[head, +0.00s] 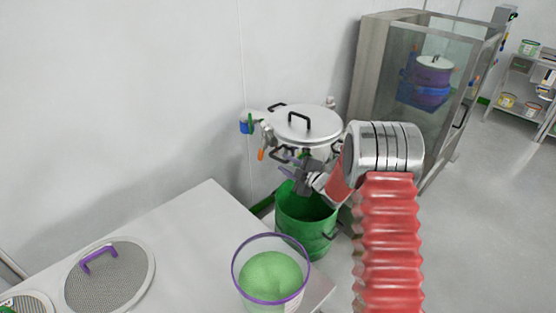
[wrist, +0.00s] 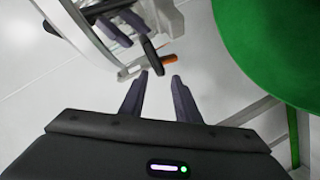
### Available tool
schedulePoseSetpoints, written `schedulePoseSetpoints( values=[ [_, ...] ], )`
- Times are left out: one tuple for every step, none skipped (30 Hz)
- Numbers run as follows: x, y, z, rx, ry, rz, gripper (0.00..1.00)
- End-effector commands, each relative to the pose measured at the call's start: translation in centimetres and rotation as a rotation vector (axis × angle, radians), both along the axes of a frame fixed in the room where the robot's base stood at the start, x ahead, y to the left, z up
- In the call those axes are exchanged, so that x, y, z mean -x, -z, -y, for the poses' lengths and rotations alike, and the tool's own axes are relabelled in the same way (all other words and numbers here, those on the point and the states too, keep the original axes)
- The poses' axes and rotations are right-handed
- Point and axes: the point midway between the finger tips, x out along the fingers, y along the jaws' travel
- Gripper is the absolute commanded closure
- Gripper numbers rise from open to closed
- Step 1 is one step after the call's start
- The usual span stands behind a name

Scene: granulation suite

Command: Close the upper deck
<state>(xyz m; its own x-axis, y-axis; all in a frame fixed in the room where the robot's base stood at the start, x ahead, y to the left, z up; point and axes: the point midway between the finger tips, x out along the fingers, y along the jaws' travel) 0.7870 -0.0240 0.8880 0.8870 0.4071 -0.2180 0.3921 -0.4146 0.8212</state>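The steel round vessel (head: 307,126), which I take to hold the upper deck, stands by the wall behind the bench. Its flat lid with a black handle sits on top. Black handles and an orange-tipped lever (head: 261,154) stick out from its side. My gripper (head: 303,178) is in front of the vessel's lower side, above a green bin (head: 306,222). In the wrist view, my gripper (wrist: 160,77) has its fingers apart with nothing between them. A black handle (wrist: 152,51) and an orange piece (wrist: 168,59) lie just beyond the fingertips. I cannot tell whether the deck is open.
The white bench (head: 190,235) at the front left holds a mesh disc (head: 115,285) with a purple handle and a purple-rimmed tub (head: 270,276) of green material. A glass-fronted cabinet (head: 430,80) stands behind right. Open floor (head: 490,200) lies at the right.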

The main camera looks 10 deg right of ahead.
Motion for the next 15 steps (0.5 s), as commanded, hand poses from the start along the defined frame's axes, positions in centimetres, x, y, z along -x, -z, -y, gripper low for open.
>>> schedulePoseSetpoints(
  values=[
    [-0.7,0.3,-0.4,0.0,-0.002,-0.001,0.71],
    [-1.1,0.4,-0.6,0.0,-0.002,-0.001,0.71],
    [-1.6,0.5,-0.9,0.001,-0.002,-0.001,0.71],
    [-2.0,0.6,-1.1,0.0,-0.002,0.0,0.71],
    [-2.4,0.7,-1.2,0.001,-0.003,0.0,0.71],
    [-2.9,0.8,-1.5,0.002,-0.002,0.0,0.71],
    [-3.3,0.9,-1.6,0.001,-0.002,-0.001,0.71],
    [-3.6,1.0,-1.7,0.001,-0.002,0.0,0.71],
    [-4.0,1.1,-2.0,0.001,-0.002,0.0,0.71],
    [-4.3,1.2,-2.1,0.0,-0.002,-0.001,0.71],
    [-4.6,1.2,-2.2,0.0,-0.001,0.0,0.71],
    [-4.9,1.2,-2.3,0.0,-0.001,0.0,0.71],
    [-5.0,1.3,-2.4,0.0,-0.001,-0.001,0.71],
    [-5.2,1.3,-2.5,0.0,-0.001,-0.001,0.71],
    [-5.3,1.4,-2.5,0.0,-0.001,-0.001,0.71]
  ],
)
